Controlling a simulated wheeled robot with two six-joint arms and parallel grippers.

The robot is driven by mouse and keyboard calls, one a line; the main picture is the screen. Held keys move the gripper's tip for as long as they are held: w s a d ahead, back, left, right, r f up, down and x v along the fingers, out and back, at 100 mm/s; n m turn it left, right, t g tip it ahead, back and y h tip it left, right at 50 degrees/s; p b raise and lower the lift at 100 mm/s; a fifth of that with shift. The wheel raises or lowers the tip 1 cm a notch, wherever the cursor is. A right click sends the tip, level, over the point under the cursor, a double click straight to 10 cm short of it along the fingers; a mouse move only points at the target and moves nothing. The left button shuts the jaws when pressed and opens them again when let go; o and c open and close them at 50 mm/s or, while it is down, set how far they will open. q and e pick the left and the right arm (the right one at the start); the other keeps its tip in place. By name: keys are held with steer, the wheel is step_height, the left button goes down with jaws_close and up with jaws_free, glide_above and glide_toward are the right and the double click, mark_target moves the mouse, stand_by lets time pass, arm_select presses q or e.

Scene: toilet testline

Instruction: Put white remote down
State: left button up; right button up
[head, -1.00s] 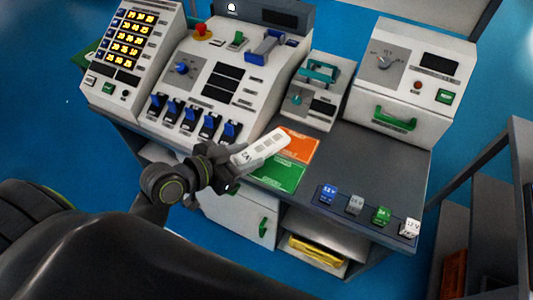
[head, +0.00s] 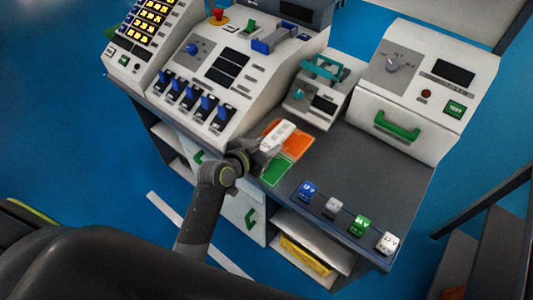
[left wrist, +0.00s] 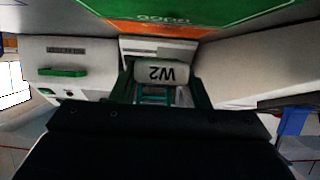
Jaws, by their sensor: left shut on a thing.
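The white remote (head: 278,135), marked W2 at its end in the left wrist view (left wrist: 161,72), is held by my left gripper (head: 262,153). The gripper is shut on its near end. In the head view the remote overlaps the orange and green mat on the grey table. I cannot tell whether it touches the mat or is just above it. The mat has an orange part (head: 299,140) and a green part (head: 277,171). In the left wrist view the mat's green part (left wrist: 190,8) shows along the top. My right gripper is not in view.
A large sloped console (head: 228,60) with blue switches stands left of the mat. A small unit with a teal handle (head: 324,67) stands behind it. A white box with a green handle (head: 397,126) is at the right. Several small coloured blocks (head: 333,207) line the front edge; the table between is clear.

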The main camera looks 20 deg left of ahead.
arm_select(q)
steer(key=shift+f, duration=2.05)
steer(key=shift+f, duration=0.1)
steer(key=o, duration=1)
